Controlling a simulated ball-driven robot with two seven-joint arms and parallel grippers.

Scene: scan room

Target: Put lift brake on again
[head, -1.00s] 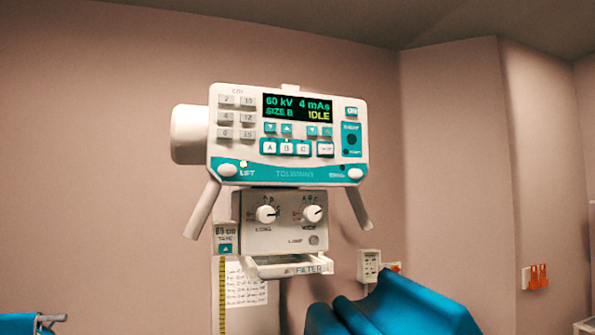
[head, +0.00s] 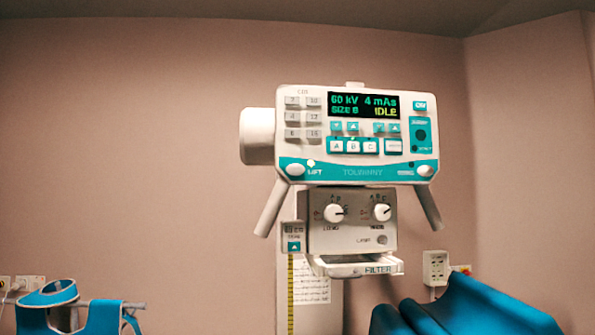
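The X-ray tube head's control panel (head: 358,134) hangs in the middle right of the head view. Its display (head: 363,105) reads 60 kV, 4 mAs, SIZE B, IDLE. Neither of my grippers shows in the view.
Two handles (head: 271,208) slope down from the panel's sides. Below it are a collimator box (head: 352,222) with two knobs and a FILTER tray (head: 356,267). A blue draped shape (head: 470,308) is at bottom right, a blue apron (head: 101,318) at bottom left.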

